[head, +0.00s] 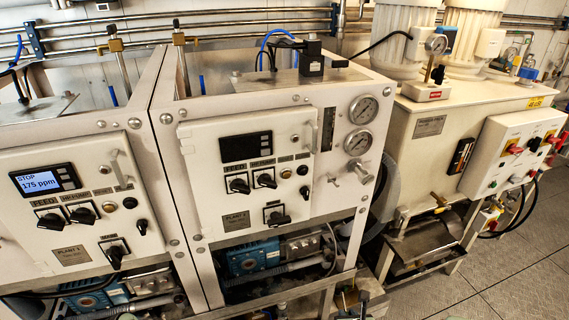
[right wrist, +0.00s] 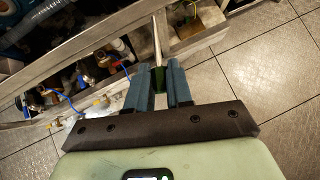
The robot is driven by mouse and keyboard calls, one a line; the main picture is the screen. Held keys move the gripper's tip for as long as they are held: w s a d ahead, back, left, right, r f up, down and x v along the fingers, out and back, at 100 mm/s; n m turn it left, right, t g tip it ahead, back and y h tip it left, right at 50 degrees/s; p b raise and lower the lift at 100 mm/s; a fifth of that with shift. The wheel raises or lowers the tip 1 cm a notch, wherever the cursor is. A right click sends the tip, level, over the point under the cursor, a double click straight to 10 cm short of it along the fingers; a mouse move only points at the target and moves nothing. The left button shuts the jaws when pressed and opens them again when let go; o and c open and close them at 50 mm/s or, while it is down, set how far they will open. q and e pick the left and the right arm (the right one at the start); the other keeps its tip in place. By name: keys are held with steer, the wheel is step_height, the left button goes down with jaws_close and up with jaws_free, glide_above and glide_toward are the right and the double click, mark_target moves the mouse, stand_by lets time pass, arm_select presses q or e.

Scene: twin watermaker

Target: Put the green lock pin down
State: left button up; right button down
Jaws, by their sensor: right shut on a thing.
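My right gripper (right wrist: 158,88) shows in the right wrist view with its two blue-grey fingers shut on the green lock pin (right wrist: 159,77). The pin's green part sits between the fingertips, and a thin pale shaft (right wrist: 156,40) appears to run on from it, away from the gripper. The fingers hide part of the green piece. In the head view the right gripper (head: 350,303) is small and dark at the bottom edge, low in front of the machine frame; the pin cannot be made out there. My left gripper is not in view.
A grey metal frame rail (right wrist: 85,65) runs close beyond the fingers, with a blue hose and fittings below it. Two control panels (head: 245,170) and a cream tank unit (head: 425,130) stand behind. Tiled floor (right wrist: 255,75) is clear to the right.

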steer(key=shift+a, duration=0.1)
